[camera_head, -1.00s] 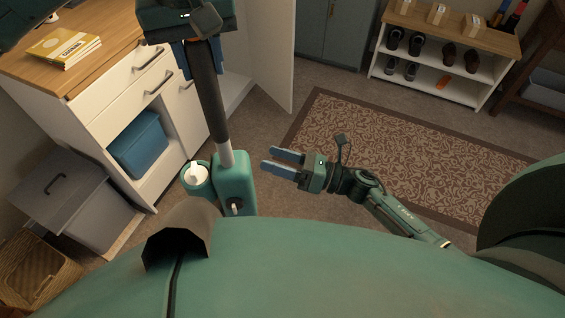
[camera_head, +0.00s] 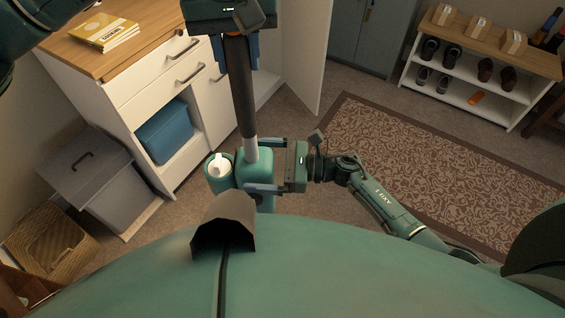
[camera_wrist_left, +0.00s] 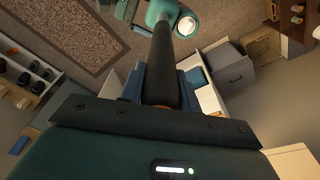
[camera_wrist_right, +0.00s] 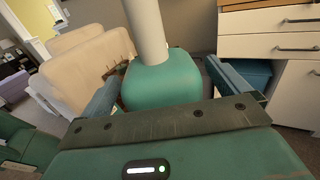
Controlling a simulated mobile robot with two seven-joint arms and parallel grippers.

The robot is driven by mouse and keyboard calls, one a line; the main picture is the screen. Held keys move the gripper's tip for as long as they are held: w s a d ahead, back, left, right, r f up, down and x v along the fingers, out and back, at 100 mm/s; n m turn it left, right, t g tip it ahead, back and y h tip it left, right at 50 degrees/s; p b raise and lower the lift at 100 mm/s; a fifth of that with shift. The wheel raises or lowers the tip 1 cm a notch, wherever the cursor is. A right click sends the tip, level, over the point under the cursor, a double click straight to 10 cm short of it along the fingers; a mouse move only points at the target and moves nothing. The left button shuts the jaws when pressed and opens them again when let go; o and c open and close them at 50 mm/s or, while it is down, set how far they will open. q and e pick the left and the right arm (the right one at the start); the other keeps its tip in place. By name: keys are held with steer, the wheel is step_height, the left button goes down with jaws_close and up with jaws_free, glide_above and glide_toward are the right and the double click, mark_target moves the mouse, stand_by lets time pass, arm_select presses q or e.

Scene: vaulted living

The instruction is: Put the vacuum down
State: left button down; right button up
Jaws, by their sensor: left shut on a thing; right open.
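The vacuum is upright, with a dark grip, a grey tube and a green body (camera_head: 258,168); a green canister with a white top (camera_head: 218,165) sits beside the body. My left gripper (camera_head: 236,32) is shut on the dark grip (camera_wrist_left: 164,75) at the top. My right gripper (camera_head: 265,173) is open at the green body, with its fingers on either side of it. In the right wrist view the green body (camera_wrist_right: 160,82) and grey tube (camera_wrist_right: 146,30) stand between the two fingers. The vacuum's foot is hidden behind my own body in the head view.
A white cabinet (camera_head: 140,75) with an open door (camera_head: 304,70) stands at the left and back. A patterned rug (camera_head: 420,165) and a shoe rack (camera_head: 468,85) lie to the right.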

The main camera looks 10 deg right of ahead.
arm_select(q)
steer(key=shift+r, duration=0.15)
arm_select(e)
steer(key=shift+x, duration=0.95)
arm_select(q)
steer(key=shift+w, duration=0.1)
arm_select(e)
steer(key=c, duration=2.1)
arm_select(q)
steer(key=c, duration=1.3)
jaws_free()
steer(key=shift+c, duration=0.2)
arm_select(e)
steer(key=shift+w+r, duration=0.1)
steer(key=shift+r, duration=0.15)
arm_select(q)
steer(key=o, duration=0.4)
